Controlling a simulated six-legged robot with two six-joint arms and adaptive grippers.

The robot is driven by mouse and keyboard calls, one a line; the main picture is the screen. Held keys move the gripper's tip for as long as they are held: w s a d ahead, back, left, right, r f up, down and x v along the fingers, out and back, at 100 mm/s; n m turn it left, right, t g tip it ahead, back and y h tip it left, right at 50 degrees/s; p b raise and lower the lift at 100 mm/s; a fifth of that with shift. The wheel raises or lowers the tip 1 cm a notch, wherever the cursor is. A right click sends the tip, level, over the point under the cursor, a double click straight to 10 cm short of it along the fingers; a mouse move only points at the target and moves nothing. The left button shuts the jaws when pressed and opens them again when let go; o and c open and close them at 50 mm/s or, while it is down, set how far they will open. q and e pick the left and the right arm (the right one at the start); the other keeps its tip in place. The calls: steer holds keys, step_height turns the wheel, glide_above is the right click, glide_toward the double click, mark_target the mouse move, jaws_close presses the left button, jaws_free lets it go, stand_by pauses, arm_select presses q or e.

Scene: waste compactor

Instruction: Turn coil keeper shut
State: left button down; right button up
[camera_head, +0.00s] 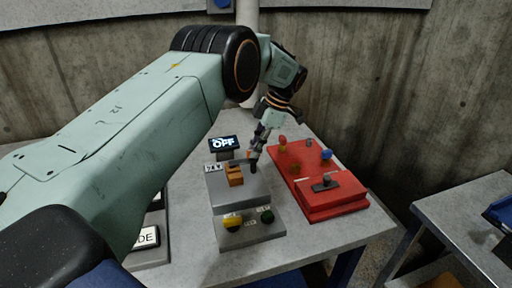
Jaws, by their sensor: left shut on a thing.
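My left arm comes in from the left and reaches over the table. Its gripper (255,158) points down at the back right of a grey control box (223,185). It is shut on a small dark part there, probably the coil keeper, mostly hidden by the fingers. An orange block-shaped part (235,175) stands on top of the box, left of the gripper. A small display (224,143) behind the box reads OFF. The keeper's turn angle cannot be made out. My right gripper is not in view.
A red panel (335,201) with coloured knobs and a dark handle stands close to the right. Another table (455,205) is at the far right. A concrete wall stands behind.

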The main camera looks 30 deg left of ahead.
arm_select(q)
steer(key=shift+a+n, duration=0.1)
steer(key=shift+n, duration=0.4)
steer(key=c, duration=1.4)
jaws_free()
steer(key=shift+r, duration=0.1)
steer(key=shift+w+r, duration=0.15)
steer(key=shift+r, duration=0.1)
steer(key=shift+v, duration=3.4)
